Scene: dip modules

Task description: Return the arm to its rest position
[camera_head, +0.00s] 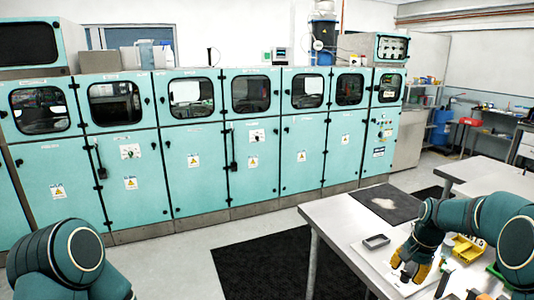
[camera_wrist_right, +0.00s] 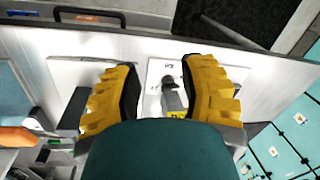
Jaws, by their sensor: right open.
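My right arm (camera_head: 455,215) reaches in from the right over the white table. My right gripper (camera_head: 410,268) points down above the table; in the wrist view its two yellow fingers (camera_wrist_right: 160,92) are wide apart. Between them, a small dark upright part (camera_wrist_right: 170,84) stands on a white plate, with a grey piece beside it. I cannot tell how far below the fingers it is. My left arm (camera_head: 70,255) shows at the lower left; its gripper is outside the picture.
The white table (camera_head: 335,215) carries a small dark frame (camera_head: 376,241), a black mat (camera_head: 385,203) and a yellow item (camera_head: 468,248) beside my right arm. Teal cabinets (camera_head: 190,150) line the wall behind. A dark floor mat (camera_head: 265,265) lies left of the table.

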